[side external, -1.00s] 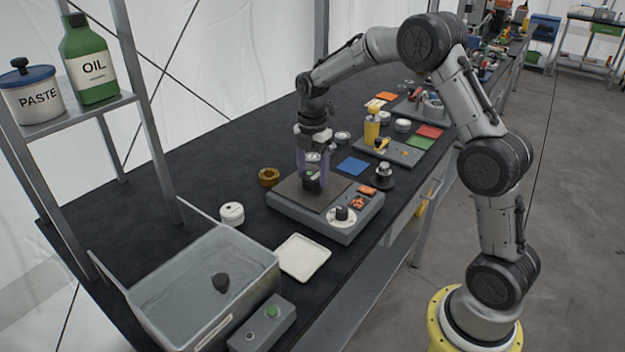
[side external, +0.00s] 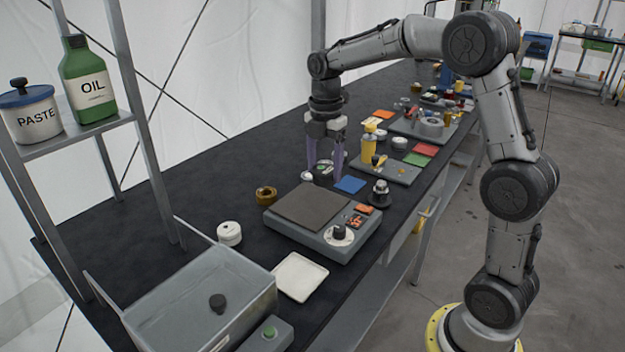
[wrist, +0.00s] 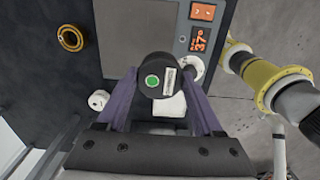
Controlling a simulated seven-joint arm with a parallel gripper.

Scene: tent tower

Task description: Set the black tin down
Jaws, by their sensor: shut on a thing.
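The black tin (wrist: 153,76) has a green dot and a pale label on its top. It sits between the purple fingers of my gripper (wrist: 158,85) in the wrist view. In the side view my gripper (side external: 325,172) is shut on the tin (side external: 322,169), just behind the far edge of the grey hotplate unit (side external: 350,247). I cannot tell whether the tin's underside touches the bench. The fingers partly hide the tin in the side view.
The hotplate's dark top (side external: 312,205) is bare. A brass ring (side external: 266,195), a white round tin (side external: 229,233), a blue card (side external: 350,184) and a white tray (side external: 300,277) lie around it. A grey basin (side external: 205,300) stands in front. The black bench left of the ring is clear.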

